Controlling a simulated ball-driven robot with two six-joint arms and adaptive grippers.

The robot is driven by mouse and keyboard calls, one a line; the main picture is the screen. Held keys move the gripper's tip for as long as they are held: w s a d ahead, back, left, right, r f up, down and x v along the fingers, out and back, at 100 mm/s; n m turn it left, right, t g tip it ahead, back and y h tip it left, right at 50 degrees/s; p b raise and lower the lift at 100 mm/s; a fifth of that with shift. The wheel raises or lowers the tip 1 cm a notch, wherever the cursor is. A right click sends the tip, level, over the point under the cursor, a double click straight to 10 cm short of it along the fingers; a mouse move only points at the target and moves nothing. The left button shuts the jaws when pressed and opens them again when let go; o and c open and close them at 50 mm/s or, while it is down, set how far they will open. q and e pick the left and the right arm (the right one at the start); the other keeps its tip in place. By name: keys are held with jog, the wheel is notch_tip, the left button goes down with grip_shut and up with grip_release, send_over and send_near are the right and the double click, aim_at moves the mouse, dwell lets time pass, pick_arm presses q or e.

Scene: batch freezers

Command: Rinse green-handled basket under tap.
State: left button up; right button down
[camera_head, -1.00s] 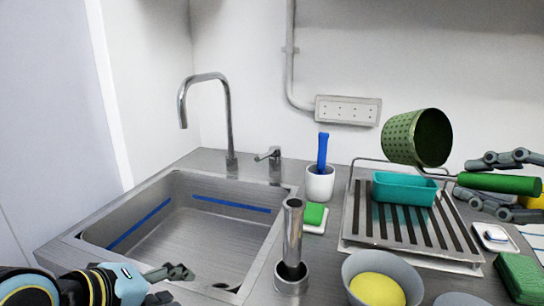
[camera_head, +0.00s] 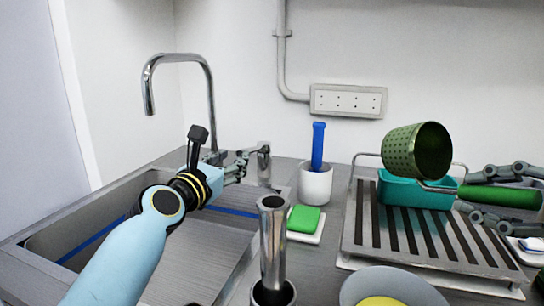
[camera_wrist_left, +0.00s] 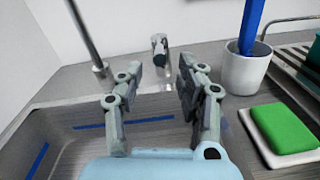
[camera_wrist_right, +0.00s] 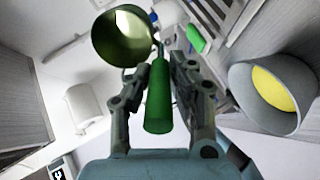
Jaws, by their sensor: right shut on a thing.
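The green perforated basket (camera_head: 400,150) is held up over the drying rack, tilted with its opening facing right. My right gripper (camera_head: 488,194) is shut on its green handle (camera_head: 515,198); handle (camera_wrist_right: 158,105) and basket (camera_wrist_right: 105,40) also show in the right wrist view. The tall tap (camera_head: 212,105) stands behind the sink (camera_head: 40,240), its spout over the sink. No water shows. My left gripper (camera_head: 243,166) is by the small tap lever (camera_head: 262,152). In the left wrist view its fingers (camera_wrist_left: 155,75) are apart, with the lever (camera_wrist_left: 159,48) beyond them, seemingly untouched.
A white cup (camera_head: 316,184) with a blue-handled brush (camera_head: 318,145) stands right of the lever. A green sponge (camera_head: 303,218) lies before it. A steel upright tube (camera_head: 273,245) rises in front. A teal tray (camera_head: 395,192) sits on the rack (camera_head: 362,215). A grey bowl (camera_head: 400,283) is nearest.

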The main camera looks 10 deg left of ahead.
aim_at(238, 155)
pick_arm(q)
jog(key=b+x, duration=0.1)
jog(key=x, duration=0.4)
jog(key=shift+d, duration=0.1)
jog(key=shift+c, duration=0.3)
grip_shut()
